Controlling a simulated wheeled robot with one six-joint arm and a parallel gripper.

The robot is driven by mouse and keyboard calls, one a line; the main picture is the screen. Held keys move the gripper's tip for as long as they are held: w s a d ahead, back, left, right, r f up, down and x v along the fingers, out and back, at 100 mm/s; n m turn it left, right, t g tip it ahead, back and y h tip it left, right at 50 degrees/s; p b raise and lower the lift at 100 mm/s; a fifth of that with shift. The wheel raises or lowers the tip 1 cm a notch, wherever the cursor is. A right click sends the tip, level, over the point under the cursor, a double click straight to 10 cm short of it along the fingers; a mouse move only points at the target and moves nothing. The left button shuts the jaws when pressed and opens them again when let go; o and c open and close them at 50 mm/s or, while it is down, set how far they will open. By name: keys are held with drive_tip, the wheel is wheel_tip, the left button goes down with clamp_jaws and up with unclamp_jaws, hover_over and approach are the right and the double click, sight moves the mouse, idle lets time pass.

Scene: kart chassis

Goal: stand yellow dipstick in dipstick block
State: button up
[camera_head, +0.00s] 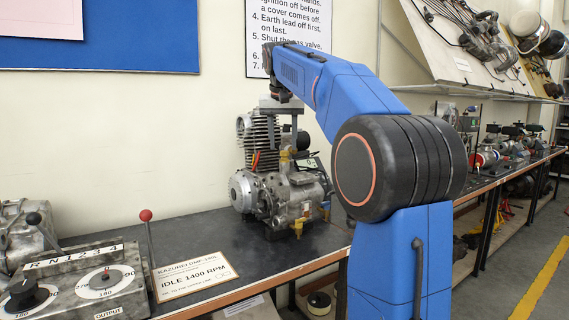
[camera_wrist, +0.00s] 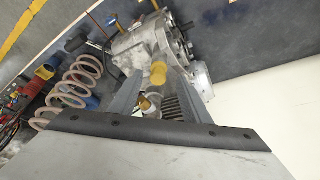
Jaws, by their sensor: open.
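My gripper (camera_head: 284,138) points down over the grey engine (camera_head: 280,190) on the bench. In the wrist view my gripper (camera_wrist: 153,78) is open, its two grey fingers spread. A yellow cylindrical cap (camera_wrist: 158,73), which looks like the yellow dipstick's head, shows between the fingers near their tips. I cannot tell whether they touch it. In the head view a small yellow-brown piece (camera_head: 285,155) shows just below the gripper at the engine's top. The dipstick's lower part is hidden. I cannot make out the dipstick block in either view.
A gearbox panel (camera_head: 80,280) with knobs, a red-topped lever (camera_head: 147,232) and an idle-speed sign (camera_head: 195,276) occupy the bench's left. A coil spring (camera_wrist: 80,82) lies beside the engine in the wrist view. Dark bench top between sign and engine is clear.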

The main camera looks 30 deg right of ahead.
sight(284, 152)
drive_tip(key=shift+x, duration=2.15)
drive_tip(key=shift+d, duration=0.1)
drive_tip(key=c, duration=1)
drive_tip(key=shift+r, duration=0.1)
wheel_tip(284, 152, up, 10)
drive_tip(key=shift+f, duration=0.1)
drive_tip(key=shift+s+d, duration=0.1)
